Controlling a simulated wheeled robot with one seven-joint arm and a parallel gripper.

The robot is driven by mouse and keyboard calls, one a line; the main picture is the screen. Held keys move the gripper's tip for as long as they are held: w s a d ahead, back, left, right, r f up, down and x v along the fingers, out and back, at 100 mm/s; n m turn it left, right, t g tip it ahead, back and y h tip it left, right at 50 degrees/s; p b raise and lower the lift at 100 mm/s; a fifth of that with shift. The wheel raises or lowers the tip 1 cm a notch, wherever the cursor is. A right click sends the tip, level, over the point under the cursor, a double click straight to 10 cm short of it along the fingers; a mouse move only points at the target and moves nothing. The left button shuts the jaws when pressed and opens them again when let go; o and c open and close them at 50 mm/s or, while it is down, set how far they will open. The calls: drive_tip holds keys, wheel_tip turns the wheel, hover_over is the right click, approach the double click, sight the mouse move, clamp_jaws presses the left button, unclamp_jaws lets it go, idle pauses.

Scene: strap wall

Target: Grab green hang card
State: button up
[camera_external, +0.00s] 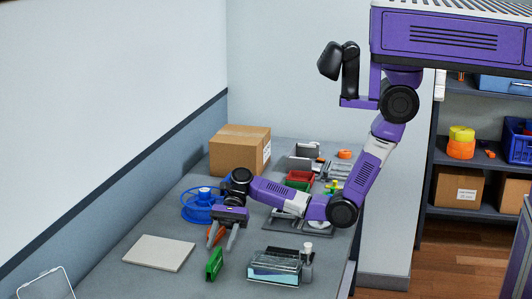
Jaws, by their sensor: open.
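The green hang card (214,264) stands upright on the grey table, near the front middle. My gripper (222,246) points down just above and behind it, with its two fingers spread apart. The card looks free of the fingers; the exact gap between card and fingers cannot be told from this single view. An orange piece (217,233) shows beside the left finger, partly hidden by the gripper.
A pale flat board (158,253) lies left of the card, and a clear glass-like box (274,267) stands to its right. A blue spool (201,205) and a cardboard box (238,151) are behind. Red and green bins (299,179) stand farther back.

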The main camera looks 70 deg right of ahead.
sight(214, 262)
drive_tip(key=x, duration=0.7)
drive_tip(key=shift+f+p, duration=0.15)
drive_tip(key=shift+p, duration=0.15)
clamp_jaws()
